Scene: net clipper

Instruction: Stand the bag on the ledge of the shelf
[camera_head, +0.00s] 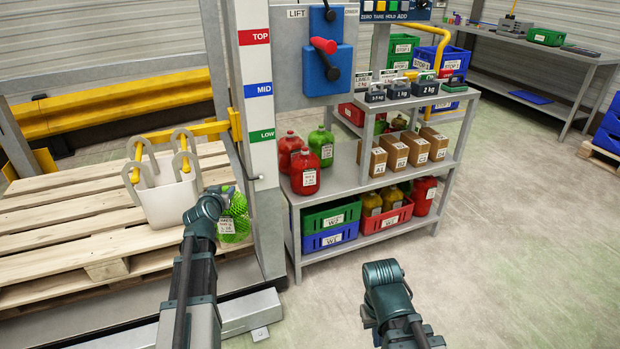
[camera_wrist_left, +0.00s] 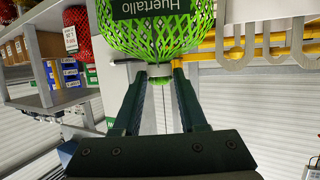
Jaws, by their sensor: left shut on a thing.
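A green net bag (camera_head: 236,215) with a white label hangs beside the grey post in the head view. My left gripper (camera_head: 222,192) is shut on the top of the bag. In the left wrist view the fingertips (camera_wrist_left: 160,72) pinch the gathered neck of the bag (camera_wrist_left: 150,38), and a dark label reads "Huertallo". The grey shelf (camera_head: 340,183) stands to the right of the bag. Its middle board carries red bags (camera_head: 304,172) and a green bag (camera_head: 321,146) at the left end. My right gripper (camera_head: 383,275) is low in front, its jaws hidden.
Cardboard boxes (camera_head: 395,152) and weights (camera_head: 424,86) occupy the shelf, with crates (camera_head: 330,228) below. The lift post (camera_head: 262,150) stands near the bag. The floor at right is clear.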

